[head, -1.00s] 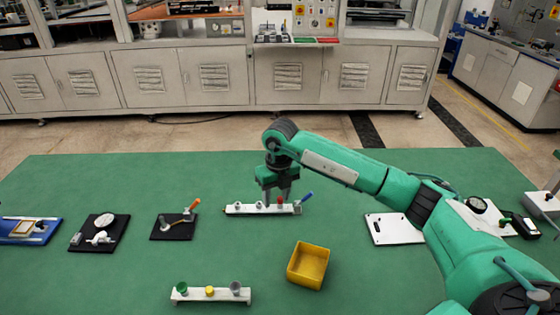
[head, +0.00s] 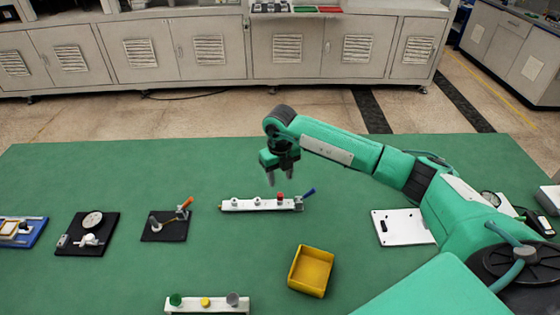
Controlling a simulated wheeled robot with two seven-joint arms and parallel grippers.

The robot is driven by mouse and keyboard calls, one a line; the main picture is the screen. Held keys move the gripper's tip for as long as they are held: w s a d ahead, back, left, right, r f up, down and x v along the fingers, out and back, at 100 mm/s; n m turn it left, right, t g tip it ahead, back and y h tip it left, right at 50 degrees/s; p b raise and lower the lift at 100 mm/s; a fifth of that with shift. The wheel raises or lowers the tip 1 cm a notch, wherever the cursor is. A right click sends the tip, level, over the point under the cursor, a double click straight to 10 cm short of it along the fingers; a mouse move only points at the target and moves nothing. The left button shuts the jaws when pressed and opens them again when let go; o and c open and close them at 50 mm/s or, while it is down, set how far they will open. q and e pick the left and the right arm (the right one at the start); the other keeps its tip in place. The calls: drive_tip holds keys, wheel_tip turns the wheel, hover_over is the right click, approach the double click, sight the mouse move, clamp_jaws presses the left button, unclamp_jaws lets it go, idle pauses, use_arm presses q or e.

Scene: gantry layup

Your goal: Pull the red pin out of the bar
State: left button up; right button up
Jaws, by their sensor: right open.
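A narrow white bar (head: 243,205) lies on the green table top. The red pin (head: 280,196) stands up from the bar toward its right end. White round parts (head: 257,202) sit to the left of the pin, and a blue-handled lever (head: 308,192) is at the bar's right end. My right gripper (head: 279,182) points down above and behind the bar, its two fingers apart with nothing between them. Its tips appear clear of the red pin. My left gripper is not in view.
A yellow open bin (head: 293,272) is in front of the bar. A second white bar (head: 218,309) with green, yellow and grey parts is at the front. Black plates (head: 150,236) with fixtures stand to the left. A white plate (head: 405,232) lies right, beside my arm.

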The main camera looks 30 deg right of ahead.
sight(280, 194)
wheel_tip(280, 194, down, 7)
drive_tip(key=shift+w+f+p, duration=0.1)
drive_tip(key=shift+f+p, duration=0.1)
drive_tip(key=shift+p, duration=0.6)
drive_tip(key=shift+f, duration=0.65)
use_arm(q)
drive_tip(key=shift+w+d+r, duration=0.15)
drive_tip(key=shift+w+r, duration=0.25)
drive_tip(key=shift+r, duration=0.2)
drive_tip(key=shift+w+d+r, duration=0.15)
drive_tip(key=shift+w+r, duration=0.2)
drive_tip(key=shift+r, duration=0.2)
use_arm(e)
drive_tip(key=shift+c, duration=0.9)
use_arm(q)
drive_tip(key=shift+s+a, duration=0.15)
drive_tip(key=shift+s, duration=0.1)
use_arm(e)
clamp_jaws()
